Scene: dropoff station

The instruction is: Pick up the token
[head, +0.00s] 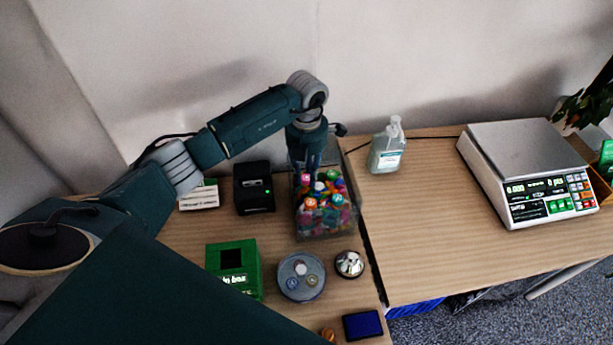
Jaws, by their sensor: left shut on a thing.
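A clear bin (325,235) full of small coloured pieces (322,212) stands on the wooden counter, with several round, token-like pieces on top. My left gripper (306,176) points down into the back of this bin. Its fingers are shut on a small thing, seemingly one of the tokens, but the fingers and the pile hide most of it. My right gripper is not in view.
Near the bin stand a black device (254,188), a green box (233,268), a silver bell (349,264) and a blue pad (363,325). A sanitizer bottle (387,150) stands behind right. A scale (530,175) is far right. The counter between bottle and scale is clear.

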